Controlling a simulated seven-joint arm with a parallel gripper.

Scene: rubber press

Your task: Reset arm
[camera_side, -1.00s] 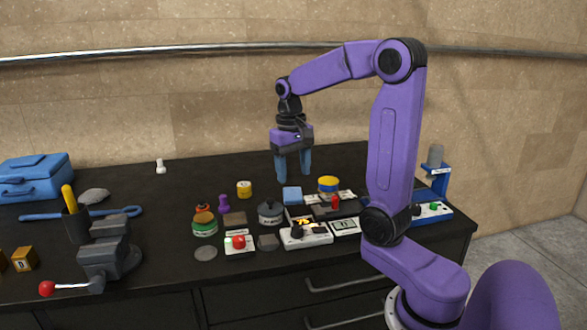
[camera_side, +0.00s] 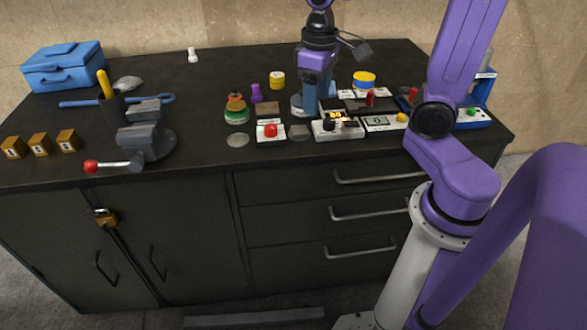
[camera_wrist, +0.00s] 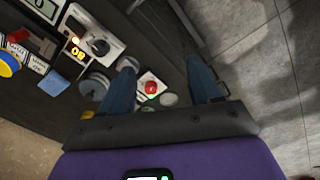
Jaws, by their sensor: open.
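My gripper (camera_side: 309,108) points down over the middle of the crowded work area in the side view. Its blue fingers overlap the view of the items around it; whether they touch anything cannot be told. In the wrist view my gripper (camera_wrist: 163,64) has its two blue fingers well apart, with nothing held between them. The box with a red button (camera_wrist: 150,87) shows in the gap between the fingers. In the side view this red-button box (camera_side: 270,134) stands left of the gripper and nearer the front edge.
A white device with a lit display (camera_side: 338,133) and a meter (camera_side: 385,124) stand right of the gripper. A vise (camera_side: 145,138), blue toolbox (camera_side: 65,70) and several numbered blocks (camera_side: 40,145) are on the left.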

